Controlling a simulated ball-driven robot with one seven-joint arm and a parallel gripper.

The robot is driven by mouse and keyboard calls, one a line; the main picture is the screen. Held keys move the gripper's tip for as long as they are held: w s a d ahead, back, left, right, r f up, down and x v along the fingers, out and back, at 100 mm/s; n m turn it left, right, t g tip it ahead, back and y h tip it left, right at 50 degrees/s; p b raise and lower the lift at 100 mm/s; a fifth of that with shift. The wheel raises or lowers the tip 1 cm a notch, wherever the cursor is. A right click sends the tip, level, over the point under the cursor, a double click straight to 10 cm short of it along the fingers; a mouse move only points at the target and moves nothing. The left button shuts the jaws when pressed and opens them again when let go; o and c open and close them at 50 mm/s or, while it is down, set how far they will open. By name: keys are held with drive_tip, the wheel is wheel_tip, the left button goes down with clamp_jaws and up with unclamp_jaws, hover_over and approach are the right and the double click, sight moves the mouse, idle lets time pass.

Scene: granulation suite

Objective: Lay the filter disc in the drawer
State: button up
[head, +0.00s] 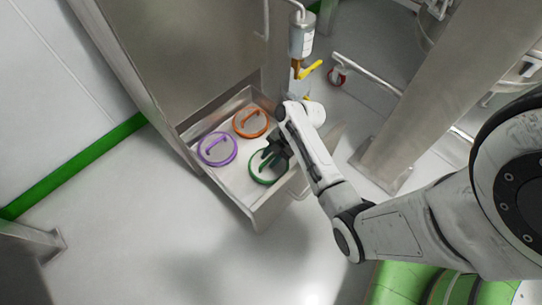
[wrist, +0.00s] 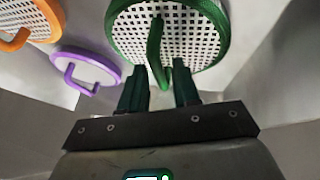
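The drawer (head: 240,196) is pulled out of a steel cabinet. A green-rimmed filter disc (head: 254,179) with white mesh and a green handle lies in its near right part, partly hidden by my gripper (head: 268,158). A purple-rimmed disc (head: 202,157) and an orange-rimmed disc (head: 238,131) also lie in the drawer. In the wrist view the green disc (wrist: 190,22) is straight ahead of my gripper (wrist: 160,84). The fingers are apart, with the end of the green handle between them and gaps visible on both sides. The purple (wrist: 60,58) and orange (wrist: 52,14) discs are at left.
The cabinet front (head: 185,50) rises behind the drawer. A pipe fitting with a yellow lever (head: 312,70) stands just behind its right corner. A steel post (head: 385,170) with a foot plate is to the right. The floor in front is clear.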

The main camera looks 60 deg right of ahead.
drive_tip(key=shift+o, duration=0.4)
drive_tip(key=shift+s+d+r+p, duration=0.1)
drive_tip(key=shift+d+r+p, duration=0.05)
drive_tip(key=shift+r+p, duration=0.3)
drive_tip(key=p+v, duration=0.4)
drive_tip(key=v, duration=0.7)
drive_tip(key=shift+p, duration=0.3)
drive_tip(key=shift+s+d+r, duration=0.1)
